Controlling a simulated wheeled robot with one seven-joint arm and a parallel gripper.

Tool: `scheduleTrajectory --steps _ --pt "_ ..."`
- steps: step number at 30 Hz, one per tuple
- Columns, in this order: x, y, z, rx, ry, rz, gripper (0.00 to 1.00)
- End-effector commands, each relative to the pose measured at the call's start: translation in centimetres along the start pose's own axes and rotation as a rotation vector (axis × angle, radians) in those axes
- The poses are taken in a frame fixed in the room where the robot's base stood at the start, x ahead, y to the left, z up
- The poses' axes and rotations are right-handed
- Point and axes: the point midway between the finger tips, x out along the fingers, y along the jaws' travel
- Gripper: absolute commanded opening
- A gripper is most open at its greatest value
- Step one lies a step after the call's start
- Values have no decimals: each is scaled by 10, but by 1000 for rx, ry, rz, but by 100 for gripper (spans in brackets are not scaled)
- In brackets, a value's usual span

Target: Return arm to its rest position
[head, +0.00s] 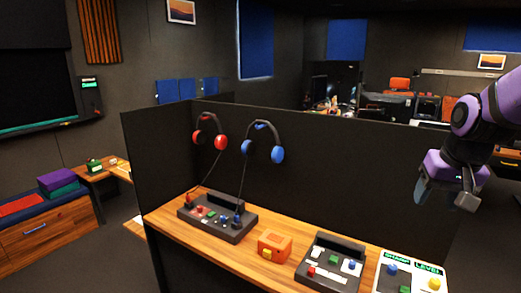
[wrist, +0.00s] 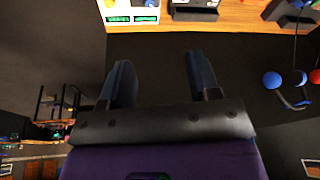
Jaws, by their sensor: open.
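My gripper (head: 445,194) hangs at the right of the head view, in front of the black partition (head: 340,150) and above the right end of the wooden desk. It is purple and dark grey. In the wrist view my gripper (wrist: 160,82) shows two dark fingers spread apart with nothing between them. The fingers are clear of the desk and of the devices on it.
The desk (head: 240,246) holds a black button console (head: 230,232), an orange box (head: 274,246), a second black panel (head: 318,272) and a white panel (head: 384,286). Red headphones (head: 220,142) and blue headphones (head: 277,154) hang on the partition.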

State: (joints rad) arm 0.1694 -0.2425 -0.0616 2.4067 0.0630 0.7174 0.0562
Motion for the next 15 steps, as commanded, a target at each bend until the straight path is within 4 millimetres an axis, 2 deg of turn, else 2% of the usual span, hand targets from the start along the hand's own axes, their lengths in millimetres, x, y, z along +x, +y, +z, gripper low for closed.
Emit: scheduleTrajectory --steps 1,6,15 --pt "-14 -6 10 -29 21 -7 56" --pt "-49 -22 43 -124 74 -23 56" --pt "-92 -33 104 -272 161 -37 56"
